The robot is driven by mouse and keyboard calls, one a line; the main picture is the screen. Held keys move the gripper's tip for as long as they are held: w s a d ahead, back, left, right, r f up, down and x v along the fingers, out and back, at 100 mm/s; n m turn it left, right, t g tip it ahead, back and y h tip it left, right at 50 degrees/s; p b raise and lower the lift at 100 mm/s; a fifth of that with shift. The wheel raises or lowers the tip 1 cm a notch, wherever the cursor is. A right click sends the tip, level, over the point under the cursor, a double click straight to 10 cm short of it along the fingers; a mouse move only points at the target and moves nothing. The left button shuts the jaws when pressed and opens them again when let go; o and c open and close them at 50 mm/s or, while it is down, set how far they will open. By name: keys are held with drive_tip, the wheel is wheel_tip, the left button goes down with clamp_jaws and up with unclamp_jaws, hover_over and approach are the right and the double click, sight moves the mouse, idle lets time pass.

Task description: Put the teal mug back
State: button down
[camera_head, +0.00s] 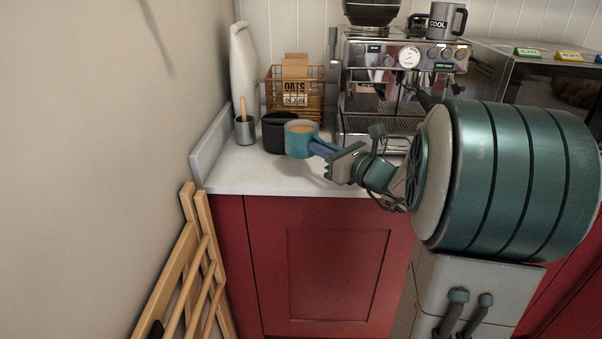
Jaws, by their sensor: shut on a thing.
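The teal mug (298,142) is upright at the left part of the white counter, with a light brown content or inside showing at its top. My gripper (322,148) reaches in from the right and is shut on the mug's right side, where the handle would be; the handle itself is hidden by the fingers. The mug is close in front of a black cup (275,133) and overlaps it in the view. I cannot tell whether the mug's base touches the counter (245,176).
A small grey pot with a wooden tool (244,130), a white bottle (244,75) and a wire basket (296,92) stand behind. A chrome espresso machine (385,52) bearing a grey mug (447,22) stands at right. A wooden rack (190,265) leans at left. The counter's front left is clear.

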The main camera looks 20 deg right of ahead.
sight(303, 156)
drive_tip(key=a+f, duration=0.1)
drive_tip(key=w+a, duration=0.1)
drive_tip(key=w+a+f, duration=0.1)
drive_tip(key=shift+a+f, duration=0.3)
drive_tip(key=shift+a, duration=0.05)
drive_tip(key=shift+f+b, duration=0.6)
drive_tip(key=shift+f, duration=1.3)
drive_tip(key=shift+f, duration=0.2)
drive_tip(key=c, duration=1.6)
unclamp_jaws()
drive_tip(key=shift+o, duration=0.2)
